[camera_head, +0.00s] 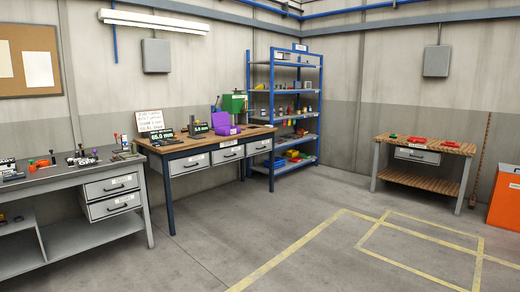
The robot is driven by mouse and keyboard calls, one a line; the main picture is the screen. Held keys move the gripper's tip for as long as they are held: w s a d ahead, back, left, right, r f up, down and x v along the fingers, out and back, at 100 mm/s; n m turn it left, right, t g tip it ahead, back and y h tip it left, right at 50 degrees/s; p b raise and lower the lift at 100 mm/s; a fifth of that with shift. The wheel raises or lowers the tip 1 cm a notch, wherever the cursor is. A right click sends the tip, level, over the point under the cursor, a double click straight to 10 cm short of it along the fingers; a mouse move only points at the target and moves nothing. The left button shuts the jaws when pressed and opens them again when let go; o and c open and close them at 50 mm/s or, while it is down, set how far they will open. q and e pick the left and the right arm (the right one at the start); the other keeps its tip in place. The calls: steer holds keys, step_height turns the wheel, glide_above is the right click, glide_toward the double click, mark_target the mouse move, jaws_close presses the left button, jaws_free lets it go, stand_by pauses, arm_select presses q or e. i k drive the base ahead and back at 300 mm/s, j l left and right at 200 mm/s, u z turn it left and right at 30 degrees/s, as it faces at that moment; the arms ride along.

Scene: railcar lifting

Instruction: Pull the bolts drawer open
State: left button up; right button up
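Several white-fronted drawers with dark handles show, all seemingly shut, and their labels are too small to read, so I cannot tell which is the bolts drawer. The wooden-topped workbench has a left drawer (190,164), a middle drawer (228,153) and a right drawer (259,146) in a row. The grey bench at the left has an upper drawer (111,186) and a lower drawer (115,204). The small table at the right has one drawer (417,155). Neither of my grippers is in view.
The grey bench (60,179) and the wooden-topped workbench (170,152) stand along the left wall, with tools on top. A blue shelf rack (272,100) stands in the corner. An orange cabinet (506,198) is at the right edge. The yellow-lined floor (330,235) is clear.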

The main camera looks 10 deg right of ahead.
mark_target(255, 147)
steer(key=i+z, duration=0.2)
steer(key=i, duration=5.85)
